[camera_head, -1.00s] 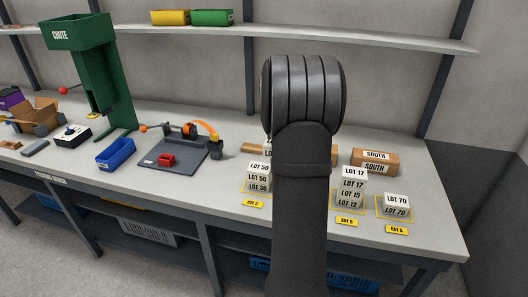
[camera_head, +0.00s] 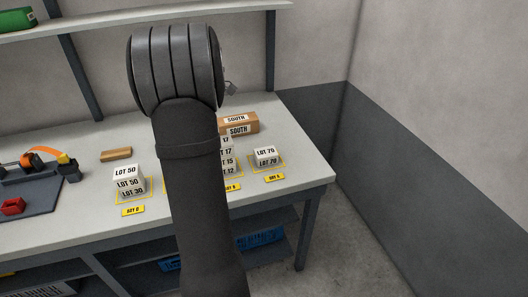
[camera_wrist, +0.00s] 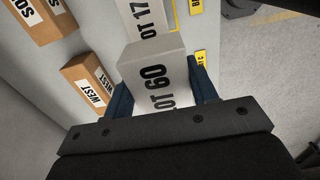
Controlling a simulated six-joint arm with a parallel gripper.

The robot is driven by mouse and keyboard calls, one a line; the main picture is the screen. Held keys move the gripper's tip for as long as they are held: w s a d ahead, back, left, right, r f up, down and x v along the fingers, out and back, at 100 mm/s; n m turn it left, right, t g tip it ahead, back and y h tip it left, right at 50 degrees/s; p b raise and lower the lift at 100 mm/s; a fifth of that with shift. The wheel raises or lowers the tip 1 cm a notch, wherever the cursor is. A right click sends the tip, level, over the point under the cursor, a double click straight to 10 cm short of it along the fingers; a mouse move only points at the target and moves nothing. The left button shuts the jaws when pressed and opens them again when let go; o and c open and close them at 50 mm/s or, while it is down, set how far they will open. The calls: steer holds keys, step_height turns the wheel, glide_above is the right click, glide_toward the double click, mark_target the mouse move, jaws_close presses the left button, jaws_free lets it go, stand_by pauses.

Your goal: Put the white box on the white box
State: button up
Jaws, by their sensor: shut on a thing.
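My gripper (camera_wrist: 158,80) is shut on a white box marked LOT 60 (camera_wrist: 152,60) in the wrist view, with a dark blue finger on each side. In the head view my arm hides the gripper and held box. Beyond the held box in the wrist view is a white LOT 17 box (camera_wrist: 146,16). In the head view, the LOT 17 stack (camera_head: 227,152) is partly behind my arm. A LOT 50 stack (camera_head: 126,172) stands left of it, and a short LOT 70 stack (camera_head: 265,153) stands right.
A brown WEST box (camera_wrist: 88,82) shows in the wrist view. Yellow outlines and bay labels (camera_head: 274,178) mark the bench. The bench ends right of the LOT 70 stack. A shelf (camera_head: 150,25) runs above.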

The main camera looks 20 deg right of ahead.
steer(key=s+d+f, duration=0.2)
steer(key=s+d, duration=0.2)
steer(key=d, duration=0.9)
steer(key=s+d+f, duration=0.1)
steer(key=s+d, duration=0.3)
steer(key=d, duration=1)
glide_above(267, 151)
step_height(267, 151, down, 7)
steer(key=shift+s+r, duration=0.1)
steer(key=shift+f, duration=1.95)
steer(key=shift+f, duration=0.1)
steer(key=o, duration=1.1)
steer(key=shift+c, duration=0.2)
step_height(267, 151, up, 12)
